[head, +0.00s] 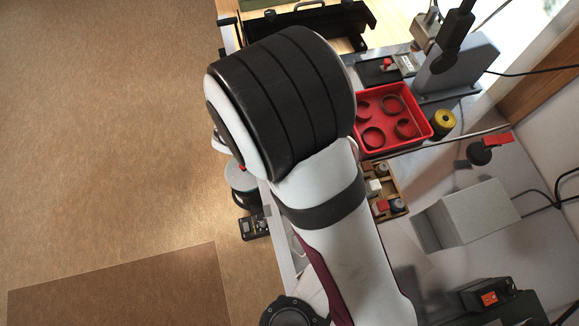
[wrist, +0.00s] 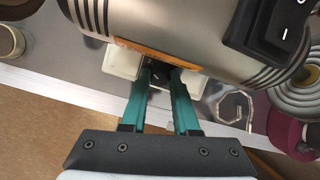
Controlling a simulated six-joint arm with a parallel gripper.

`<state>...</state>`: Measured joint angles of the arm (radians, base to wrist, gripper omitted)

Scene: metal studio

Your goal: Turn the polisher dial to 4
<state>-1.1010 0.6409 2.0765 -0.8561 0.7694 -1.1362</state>
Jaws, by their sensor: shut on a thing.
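In the wrist view the polisher (wrist: 185,25) is a silver cylindrical body with dark grooves and an orange strip along its lower edge. My gripper (wrist: 160,76) reaches it with two teal fingers, closed in on a small dark dial (wrist: 158,73) just below the orange strip. The fingertips cover most of the dial, so its numbers and pointer cannot be read. In the head view my arm fills the middle and hides the gripper and dial.
A black switch box (wrist: 275,35) sits on the polisher's right. Right of it are a pale ribbed wheel (wrist: 298,90) and a maroon disc (wrist: 290,130). In the head view, a red tray (head: 422,128), a wooden sorter (head: 398,205) and a grey box (head: 470,215) occupy the bench.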

